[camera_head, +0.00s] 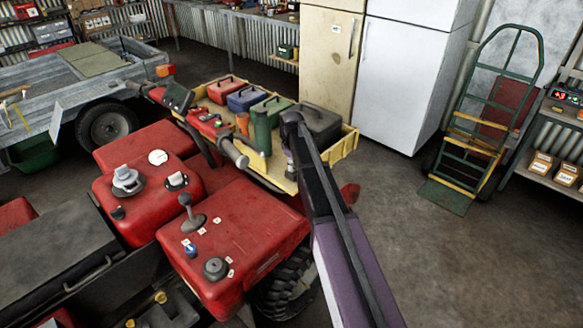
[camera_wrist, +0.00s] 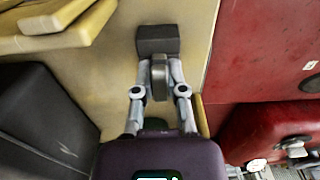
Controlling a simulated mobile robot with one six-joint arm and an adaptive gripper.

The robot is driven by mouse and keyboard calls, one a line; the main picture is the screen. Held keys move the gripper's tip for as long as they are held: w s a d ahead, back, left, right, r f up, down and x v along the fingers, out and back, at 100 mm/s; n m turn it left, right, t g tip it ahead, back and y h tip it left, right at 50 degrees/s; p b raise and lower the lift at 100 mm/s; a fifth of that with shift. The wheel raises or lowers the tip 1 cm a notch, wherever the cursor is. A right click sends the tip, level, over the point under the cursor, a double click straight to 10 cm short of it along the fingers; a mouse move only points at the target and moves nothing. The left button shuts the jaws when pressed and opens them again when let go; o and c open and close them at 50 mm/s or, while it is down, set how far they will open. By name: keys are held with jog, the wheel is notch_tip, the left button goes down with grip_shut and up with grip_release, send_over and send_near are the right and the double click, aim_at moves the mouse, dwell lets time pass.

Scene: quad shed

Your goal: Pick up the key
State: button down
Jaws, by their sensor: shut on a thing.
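In the wrist view a small grey, rounded piece, which looks like the key (camera_wrist: 159,80), stands between the fingers of my gripper (camera_wrist: 159,72). The fingers touch it from both sides and are shut on it. Its far end meets a dark grey block (camera_wrist: 157,40) on a pale yellow surface; I cannot tell whether the two are joined. In the head view my gripper (camera_head: 290,170) hangs below the dark arm end at the right of the yellow rack. The key does not show there.
The yellow rack (camera_head: 346,146) holds several coloured boxes and a green container (camera_head: 262,134). A red quad bike (camera_head: 245,240) stands in front. A dark case (camera_wrist: 40,120) lies left of the fingers in the wrist view. Concrete floor is clear at right, before the green hand truck (camera_head: 480,130).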

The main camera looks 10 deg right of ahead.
aim_at(293, 163)
jog(key=shift+r, duration=0.2)
notch_tip(293, 163, up, 4)
jog(key=p, duration=0.4)
jog(key=shift+f, duration=0.15)
jog(key=s+p, duration=0.1)
jog(key=s, duration=1.5)
jog(key=shift+r, duration=0.4)
jog(key=shift+a, duration=0.1)
jog(key=shift+r, duration=0.2)
jog(key=shift+r+p, duration=0.35)
jog(key=shift+p, duration=0.15)
